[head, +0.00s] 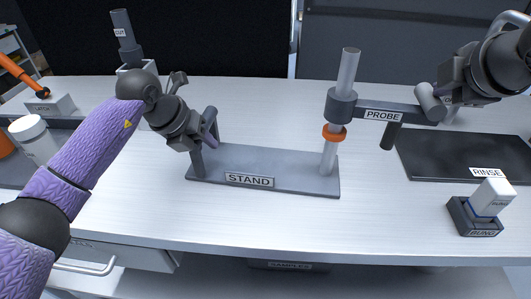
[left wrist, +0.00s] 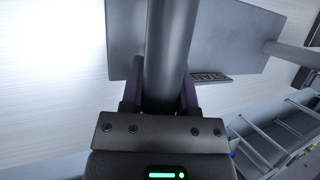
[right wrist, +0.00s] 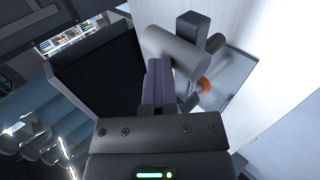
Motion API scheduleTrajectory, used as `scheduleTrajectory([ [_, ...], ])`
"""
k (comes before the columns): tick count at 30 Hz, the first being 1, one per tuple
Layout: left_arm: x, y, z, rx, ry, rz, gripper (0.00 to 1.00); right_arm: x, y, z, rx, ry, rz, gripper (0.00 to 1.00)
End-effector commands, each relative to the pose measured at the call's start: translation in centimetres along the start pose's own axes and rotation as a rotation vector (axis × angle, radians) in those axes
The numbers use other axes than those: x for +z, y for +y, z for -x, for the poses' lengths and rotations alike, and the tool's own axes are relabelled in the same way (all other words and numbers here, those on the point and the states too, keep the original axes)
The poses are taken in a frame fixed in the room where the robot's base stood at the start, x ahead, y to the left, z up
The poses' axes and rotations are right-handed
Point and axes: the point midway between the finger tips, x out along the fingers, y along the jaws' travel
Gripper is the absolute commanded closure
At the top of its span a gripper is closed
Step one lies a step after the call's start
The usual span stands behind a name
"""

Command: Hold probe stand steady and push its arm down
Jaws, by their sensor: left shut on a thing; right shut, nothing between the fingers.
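The probe stand has a flat grey base (head: 265,165) labelled STAND, an upright post (head: 348,70) and a handle (head: 210,115) at its left end. My left gripper (head: 208,138) is shut around the handle; the bar shows between its fingers in the left wrist view (left wrist: 168,60). The PROBE arm (head: 400,110) reaches right from a collar on the post, above an orange ring (head: 334,132). A dark probe (head: 388,138) hangs from it. My right gripper (head: 445,97) is shut and empty at the arm's cylindrical end (right wrist: 175,52); I cannot tell whether they touch.
A dark tray (head: 465,178) labelled RINSE lies right of the stand. A BUNG holder (head: 472,228) with a white block (head: 492,197) stands near the front right. A white-capped jar (head: 35,138) and a CLUTCH box (head: 50,106) are at left. The table before the stand is clear.

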Motion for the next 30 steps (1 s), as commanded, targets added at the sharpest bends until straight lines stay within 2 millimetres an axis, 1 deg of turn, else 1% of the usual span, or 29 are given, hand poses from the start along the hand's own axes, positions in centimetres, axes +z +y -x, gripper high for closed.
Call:
scheduleTrajectory([
  [1,-0.7,0.4,-0.8,0.01,0.025,0.003,1.0,0.0,-0.5,-0.4,-0.007,-0.001,0.001,1.0],
  [7,-0.7,0.4,-0.8,0.01,0.025,0.003,1.0,0.0,-1.1,-1.0,-0.007,-0.001,0.002,1.0],
  [19,-0.7,0.4,-0.8,0.01,0.025,0.003,1.0,0.0,-1.3,-1.2,-0.006,-0.001,0.002,1.0],
  [26,-0.7,0.4,-0.8,0.01,0.025,0.003,1.0,0.0,-2.2,-1.9,-0.007,-0.001,0.001,1.0],
  [30,-0.7,0.4,-0.8,0.01,0.025,0.003,1.0,0.0,-1.6,-1.5,-0.003,0.0,0.001,1.0],
])
